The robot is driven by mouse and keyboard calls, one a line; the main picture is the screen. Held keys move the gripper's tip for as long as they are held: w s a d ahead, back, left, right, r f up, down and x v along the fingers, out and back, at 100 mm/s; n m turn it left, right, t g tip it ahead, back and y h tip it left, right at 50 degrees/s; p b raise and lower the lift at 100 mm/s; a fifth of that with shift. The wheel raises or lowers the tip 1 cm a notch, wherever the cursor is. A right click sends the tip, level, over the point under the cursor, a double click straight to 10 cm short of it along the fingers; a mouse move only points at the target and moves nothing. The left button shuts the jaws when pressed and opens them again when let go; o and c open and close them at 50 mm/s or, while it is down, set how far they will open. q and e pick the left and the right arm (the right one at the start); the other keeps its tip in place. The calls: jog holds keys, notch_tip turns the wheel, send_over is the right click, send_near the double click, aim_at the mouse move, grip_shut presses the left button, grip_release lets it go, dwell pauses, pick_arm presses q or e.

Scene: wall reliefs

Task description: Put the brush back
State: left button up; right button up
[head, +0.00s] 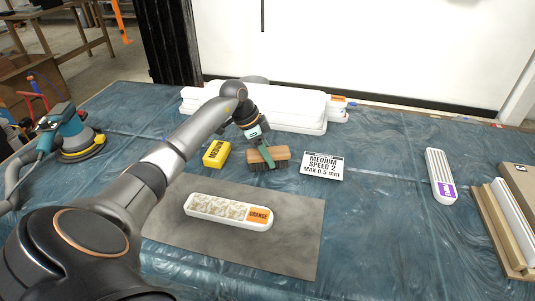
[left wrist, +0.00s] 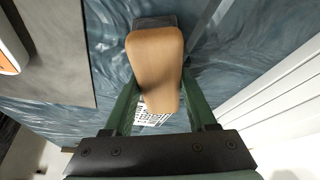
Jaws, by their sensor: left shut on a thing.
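A brush (head: 267,158) with a wooden back and dark bristles is at the middle of the table, between a yellow block and a white sign. My left gripper (head: 264,152) is shut on the brush from above. In the left wrist view the wooden back of the brush (left wrist: 155,65) lies between the two green fingers, with a dark part showing at its far end. I cannot tell whether the bristles touch the table cover. My right gripper does not show.
The yellow block (head: 217,153) and white sign (head: 322,166) flank the brush. A white relief labelled orange (head: 215,207) lies on a grey mat (head: 290,240). White stacked pieces (head: 290,105) stand behind. A purple-labelled piece (head: 438,175) and boards are right; a sander (head: 75,135) is left.

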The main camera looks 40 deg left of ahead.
pick_arm(q)
jog(key=shift+f, duration=0.15)
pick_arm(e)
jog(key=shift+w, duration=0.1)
pick_arm(q)
jog(key=o, duration=1.2)
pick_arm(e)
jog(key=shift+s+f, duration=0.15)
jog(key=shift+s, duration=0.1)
pick_arm(q)
jog(key=shift+a+r, duration=0.1)
jog(key=shift+r, duration=0.25)
jog(key=p+v, duration=0.1)
jog(key=v, duration=1)
jog(key=shift+s+r, duration=0.15)
jog(key=shift+r, duration=0.1)
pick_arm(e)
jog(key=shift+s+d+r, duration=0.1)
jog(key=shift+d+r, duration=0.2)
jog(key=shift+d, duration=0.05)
